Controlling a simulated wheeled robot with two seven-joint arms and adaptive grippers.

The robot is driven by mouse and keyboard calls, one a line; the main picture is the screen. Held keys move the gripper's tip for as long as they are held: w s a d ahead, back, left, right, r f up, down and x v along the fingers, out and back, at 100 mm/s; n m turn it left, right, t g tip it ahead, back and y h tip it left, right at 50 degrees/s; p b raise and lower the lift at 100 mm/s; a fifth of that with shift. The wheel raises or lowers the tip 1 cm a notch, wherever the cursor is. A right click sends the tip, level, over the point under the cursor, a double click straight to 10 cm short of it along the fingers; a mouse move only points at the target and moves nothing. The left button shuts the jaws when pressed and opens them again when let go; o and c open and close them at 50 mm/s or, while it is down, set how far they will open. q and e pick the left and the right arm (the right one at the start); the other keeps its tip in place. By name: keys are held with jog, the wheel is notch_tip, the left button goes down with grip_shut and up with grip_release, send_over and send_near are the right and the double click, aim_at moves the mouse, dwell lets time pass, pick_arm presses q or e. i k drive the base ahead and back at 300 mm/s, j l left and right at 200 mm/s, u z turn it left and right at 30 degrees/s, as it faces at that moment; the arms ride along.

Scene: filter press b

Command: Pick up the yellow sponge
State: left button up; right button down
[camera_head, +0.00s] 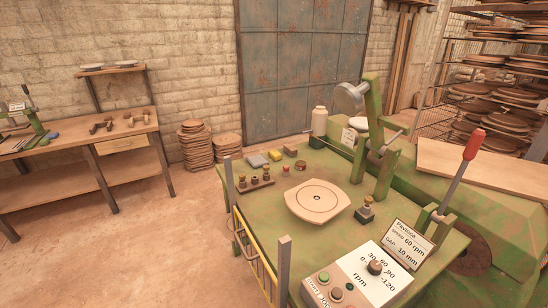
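A small yellow block (290,150), which looks like the sponge, lies flat near the back edge of the green machine table (262,215). Neither of my grippers shows in the head view. Nothing is touching the yellow block.
A small red item (286,169) and a brown round container (300,166) stand in front of the yellow block. A pale plate (317,200) lies mid-table. A yellow rail (252,262) borders the front left.

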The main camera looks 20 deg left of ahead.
aim_at(275, 155)
jog(key=u, duration=1.2)
jog(key=i+j, duration=0.1)
jog(key=j, duration=0.25)
jog(key=i+j+z, duration=0.1)
jog(key=j, duration=0.3)
jog(key=i+j, duration=0.15)
jog(key=j, duration=0.25)
jog(key=i+j, duration=0.4)
jog(key=i+j+u, duration=0.15)
jog(key=i+u, duration=0.4)
jog(key=i, duration=0.15)
jog(key=i+u, duration=0.15)
jog(key=i, duration=0.35)
jog(key=j, duration=0.05)
